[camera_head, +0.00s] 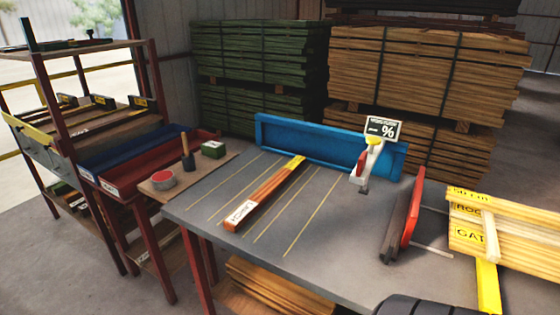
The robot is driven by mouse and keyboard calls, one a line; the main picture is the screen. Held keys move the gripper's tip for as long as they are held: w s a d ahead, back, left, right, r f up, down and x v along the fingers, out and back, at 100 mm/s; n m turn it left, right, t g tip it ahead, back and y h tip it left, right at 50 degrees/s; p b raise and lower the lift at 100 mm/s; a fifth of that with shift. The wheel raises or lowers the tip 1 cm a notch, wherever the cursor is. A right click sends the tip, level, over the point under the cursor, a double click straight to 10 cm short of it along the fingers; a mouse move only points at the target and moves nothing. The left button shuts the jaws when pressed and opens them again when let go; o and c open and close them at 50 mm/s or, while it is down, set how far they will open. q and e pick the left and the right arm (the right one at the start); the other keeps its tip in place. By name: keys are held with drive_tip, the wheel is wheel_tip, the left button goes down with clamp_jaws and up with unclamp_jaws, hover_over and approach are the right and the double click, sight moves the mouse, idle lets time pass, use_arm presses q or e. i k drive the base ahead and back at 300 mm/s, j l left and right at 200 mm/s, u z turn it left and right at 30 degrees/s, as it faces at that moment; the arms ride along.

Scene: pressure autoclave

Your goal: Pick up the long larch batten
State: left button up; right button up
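A long reddish-brown batten (268,193) lies flat on the grey tabletop (320,240), slanting from near left to far right. It has a white label with dark lettering at its near end and a yellow patch at its far end. The lettering is too small to read surely. No other loose batten of this colour lies on the tabletop.
A blue channel (315,143) stands along the table's back edge. A white-and-red device with a % sign (382,129) and a red-grey upright plate (408,215) stand to the right. A side board (180,180) holds small items.

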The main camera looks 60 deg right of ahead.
sight(244, 212)
drive_tip(key=i+j+z, duration=0.1)
drive_tip(key=z, duration=0.35)
drive_tip(key=i+j+z, duration=0.2)
drive_tip(key=z, duration=0.25)
drive_tip(key=i+j+z, duration=0.1)
drive_tip(key=j+z, duration=0.15)
drive_tip(key=z, duration=0.2)
drive_tip(key=j+z, duration=0.25)
drive_tip(key=z, duration=0.2)
drive_tip(key=i, duration=0.05)
